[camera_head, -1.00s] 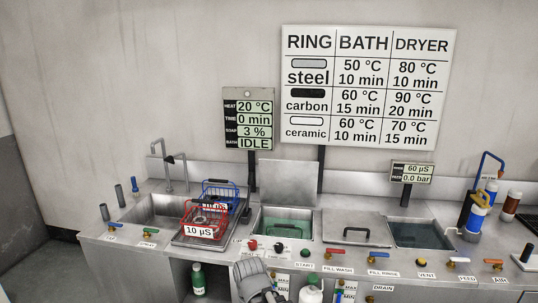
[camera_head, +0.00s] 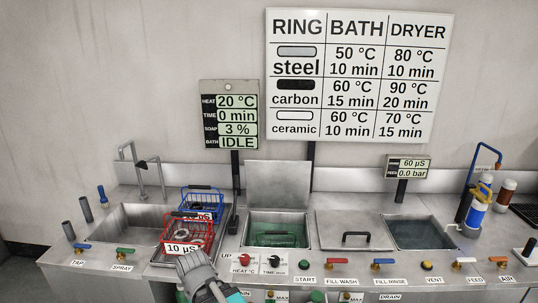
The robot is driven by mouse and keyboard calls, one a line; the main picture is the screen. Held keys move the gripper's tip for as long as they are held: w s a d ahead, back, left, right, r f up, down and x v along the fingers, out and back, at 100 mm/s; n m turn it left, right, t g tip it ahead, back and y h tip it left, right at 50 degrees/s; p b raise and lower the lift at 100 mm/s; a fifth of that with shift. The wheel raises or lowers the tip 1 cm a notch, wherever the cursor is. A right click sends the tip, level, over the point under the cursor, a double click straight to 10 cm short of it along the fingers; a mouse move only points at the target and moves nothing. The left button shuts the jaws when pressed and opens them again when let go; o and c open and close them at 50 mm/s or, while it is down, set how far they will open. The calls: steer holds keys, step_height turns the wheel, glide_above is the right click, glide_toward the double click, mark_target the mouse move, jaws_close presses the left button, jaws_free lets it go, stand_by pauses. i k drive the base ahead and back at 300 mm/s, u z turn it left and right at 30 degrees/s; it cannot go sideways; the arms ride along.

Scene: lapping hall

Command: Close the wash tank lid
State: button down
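The wash tank (camera_head: 250,242) is an open steel basin with greenish liquid in the middle of the counter. A handle-like shape shows in the liquid. Its flat grey lid (camera_head: 278,184) stands upright along the tank's back edge, so the tank is open. My gripper (camera_head: 216,292) is at the bottom of the picture, in front of the counter, left of and nearer than the tank, apart from the lid. Its fingertips are cut off or hidden, so its opening is unclear.
A flat steel cover with a black handle (camera_head: 370,235) lies right of the wash tank, beside an open water-filled tank (camera_head: 422,234). Red basket (camera_head: 190,234) and blue basket (camera_head: 203,200) stand left. Knobs and valves line the front edge. A display post (camera_head: 236,172) rises behind.

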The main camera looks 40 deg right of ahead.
mark_target(281, 184)
steer(key=z, duration=0.25)
steer(key=i, duration=0.65)
steer(key=z, duration=0.6)
steer(key=i, duration=0.4)
steer(key=z, duration=0.45)
